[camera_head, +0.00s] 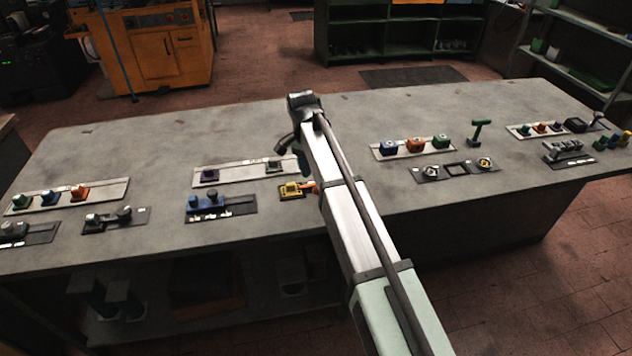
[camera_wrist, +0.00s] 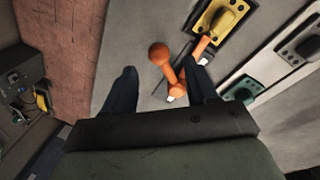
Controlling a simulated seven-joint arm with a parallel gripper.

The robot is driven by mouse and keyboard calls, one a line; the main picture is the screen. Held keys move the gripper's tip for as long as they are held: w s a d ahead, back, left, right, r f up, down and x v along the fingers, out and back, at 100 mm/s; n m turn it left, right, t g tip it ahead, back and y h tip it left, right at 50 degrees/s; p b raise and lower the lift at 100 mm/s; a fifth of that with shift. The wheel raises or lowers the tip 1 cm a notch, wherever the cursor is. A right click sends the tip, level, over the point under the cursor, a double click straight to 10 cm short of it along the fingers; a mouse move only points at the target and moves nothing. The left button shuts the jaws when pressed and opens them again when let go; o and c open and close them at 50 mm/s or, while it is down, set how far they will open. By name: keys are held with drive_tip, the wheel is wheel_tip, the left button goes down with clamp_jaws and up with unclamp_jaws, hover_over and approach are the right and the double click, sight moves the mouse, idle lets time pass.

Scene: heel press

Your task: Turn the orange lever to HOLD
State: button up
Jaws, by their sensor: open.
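The orange lever (camera_wrist: 166,70) shows in the wrist view with a round knob and a bar slanting down to the right. A second orange piece (camera_wrist: 201,47) runs from the yellow base (camera_wrist: 221,20) toward the right finger, which hides part of it. My gripper (camera_wrist: 160,76) is open, with its dark fingers on either side of the knob; I cannot tell whether either touches it. In the head view the yellow base (camera_head: 291,190) sits on the bench beside my arm, with a bit of orange lever (camera_head: 309,187) showing. No HOLD mark is readable.
On the grey bench (camera_head: 340,150), a blue control (camera_head: 207,203) stands left of the yellow base. A pale plate (camera_head: 240,173) with two small controls lies behind it. Further panels stand at the far left and right, including a green T-handle (camera_head: 478,130).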

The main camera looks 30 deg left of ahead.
wheel_tip(320, 180, up, 9)
drive_tip(key=a, duration=0.1)
drive_tip(key=shift+a, duration=0.35)
drive_tip(key=shift+w+f, duration=0.1)
drive_tip(key=shift+f, duration=0.05)
idle(0.5)
drive_tip(key=s+d+f+n+t+y, duration=0.1)
drive_tip(key=d+f+n, duration=0.4)
drive_tip(key=d, duration=0.4)
drive_tip(key=s+d+f+n+t, duration=0.1)
drive_tip(key=d+f+n, duration=0.1)
drive_tip(key=d+f, duration=0.55)
drive_tip(key=s+d+f+m+g, duration=0.1)
drive_tip(key=s+d+f+g, duration=0.2)
drive_tip(key=d+f, duration=2.1)
drive_tip(key=s+d+f+m+g, duration=0.2)
drive_tip(key=s+d+f+g, duration=0.1)
drive_tip(key=s+d+f, duration=0.85)
drive_tip(key=s+d+f+m+g, duration=0.1)
drive_tip(key=s+d+f, duration=0.1)
drive_tip(key=s, duration=0.3)
drive_tip(key=s+d+f, duration=0.3)
drive_tip(key=s, duration=0.2)
drive_tip(key=s+d+f+m+g+y, duration=0.1)
drive_tip(key=s+d+f, duration=0.1)
drive_tip(key=s, duration=0.4)
drive_tip(key=shift+d+f+m+g, duration=0.25)
drive_tip(key=shift+f+m+g, duration=0.05)
drive_tip(key=shift+f, duration=0.35)
drive_tip(key=shift+o, duration=0.2)
